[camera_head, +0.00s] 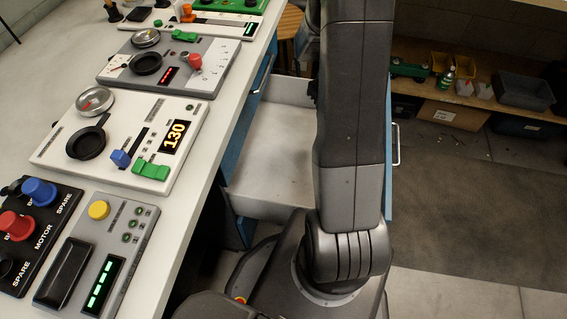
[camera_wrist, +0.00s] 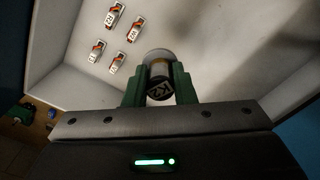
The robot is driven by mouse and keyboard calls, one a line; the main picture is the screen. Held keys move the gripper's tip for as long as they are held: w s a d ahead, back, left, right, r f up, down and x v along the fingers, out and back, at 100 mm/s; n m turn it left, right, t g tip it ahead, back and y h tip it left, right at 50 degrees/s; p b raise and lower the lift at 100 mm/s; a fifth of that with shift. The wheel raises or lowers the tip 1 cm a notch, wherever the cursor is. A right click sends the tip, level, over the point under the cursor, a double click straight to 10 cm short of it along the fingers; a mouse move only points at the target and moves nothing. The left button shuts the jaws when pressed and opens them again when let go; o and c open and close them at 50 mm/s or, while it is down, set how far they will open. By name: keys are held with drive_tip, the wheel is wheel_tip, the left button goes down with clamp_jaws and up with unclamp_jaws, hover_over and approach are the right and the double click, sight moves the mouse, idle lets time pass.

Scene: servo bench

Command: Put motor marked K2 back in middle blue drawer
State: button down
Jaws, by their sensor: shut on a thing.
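My gripper (camera_wrist: 159,72) is shut on a cylindrical motor (camera_wrist: 160,88) with a dark end, marked K2, held between its green fingers in the wrist view. The pale inside of an open drawer (camera_wrist: 215,45) lies below and around the motor. A gap between motor and drawer floor cannot be judged. In the head view the open drawer (camera_head: 270,155) extends from the blue cabinet under the bench. My arm hides its right part, my gripper and the motor.
Several small labelled parts (camera_wrist: 117,39) lie in the drawer, left of the motor in the wrist view. The white bench (camera_head: 215,125) carries a panel with a 130 display (camera_head: 173,136). A shelf with bins (camera_head: 525,92) stands at the back right.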

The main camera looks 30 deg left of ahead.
drive_tip(key=s+a+f+n+b, duration=0.4)
drive_tip(key=s+f+n+b, duration=0.1)
drive_tip(key=s+f+b, duration=0.3)
drive_tip(key=b, duration=0.4)
hover_over(299, 164)
wheel_tip(299, 164, down, 11)
drive_tip(key=shift+s+r, duration=0.1)
drive_tip(key=shift+f, duration=0.2)
drive_tip(key=c, duration=1.2)
unclamp_jaws()
wheel_tip(299, 164, up, 12)
drive_tip(key=p, duration=0.4)
drive_tip(key=shift+r+p, duration=0.2)
drive_tip(key=shift+p, duration=0.1)
